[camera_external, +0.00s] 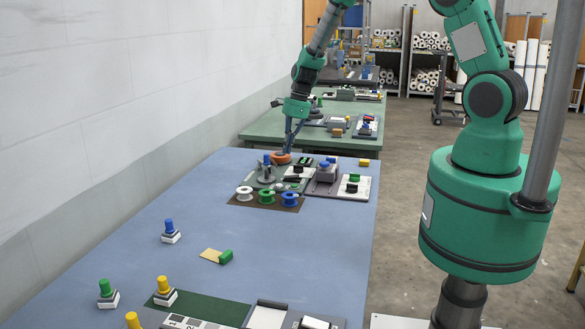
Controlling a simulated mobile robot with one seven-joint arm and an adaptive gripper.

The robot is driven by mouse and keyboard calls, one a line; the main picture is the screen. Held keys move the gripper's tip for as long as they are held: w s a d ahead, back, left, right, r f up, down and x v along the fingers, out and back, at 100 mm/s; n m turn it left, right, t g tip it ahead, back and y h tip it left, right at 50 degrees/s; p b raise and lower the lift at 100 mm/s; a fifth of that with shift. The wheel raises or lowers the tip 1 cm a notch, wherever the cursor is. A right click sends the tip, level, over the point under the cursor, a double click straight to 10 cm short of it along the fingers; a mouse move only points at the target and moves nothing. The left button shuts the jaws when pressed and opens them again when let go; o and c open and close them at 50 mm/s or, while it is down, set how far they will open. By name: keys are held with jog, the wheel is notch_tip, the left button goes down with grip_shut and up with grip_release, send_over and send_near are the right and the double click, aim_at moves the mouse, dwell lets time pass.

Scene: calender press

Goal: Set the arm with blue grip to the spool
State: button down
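A small device with a blue grip (266,159) on a grey body stands on a grey base near the far end of the blue table. It is too small to tell where its arm points. A white spool (244,193), a green spool (266,197) and a blue spool (289,199) stand in a row on a brown mat (240,202) in front of it. My gripper (287,149) points down just right of and behind the blue grip, above or at an orange round thing (281,158). Whether its fingers are open or touch anything cannot be made out.
A second blue-topped device (326,169) and a white board (346,188) with dark and green pieces lie to the right. The middle of the blue table (300,240) is clear. A wall runs along the left.

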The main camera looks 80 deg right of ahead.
jog(key=a+v, duration=0.1)
jog(key=v, duration=0.7)
jog(key=shift+d+r, duration=0.2)
jog(key=shift+d, duration=0.15)
jog(key=s+a+r+n+t+h+b, duration=0.1)
jog(key=s+a+r+n+b, duration=0.25)
jog(key=a+r+n, duration=0.55)
jog(key=s+a+r+n+b, duration=0.2)
jog(key=s+a+r+n, duration=0.3)
jog(key=a+r, duration=0.75)
jog(key=s+a+r+n+b, duration=0.1)
jog(key=s+a+n+b, duration=0.1)
jog(key=s+a+n, duration=0.2)
jog(key=s+a+r+n+t+b, duration=0.1)
jog(key=s+a+n, duration=0.3)
jog(key=s, duration=0.7)
jog(key=s+a+r+n+t+b, duration=0.1)
jog(key=s+a+n+b, duration=0.1)
jog(key=s+a+n, duration=0.3)
jog(key=shift+s+n+h+b, duration=0.3)
jog(key=shift+s+n, duration=0.7)
jog(key=shift+s, duration=0.25)
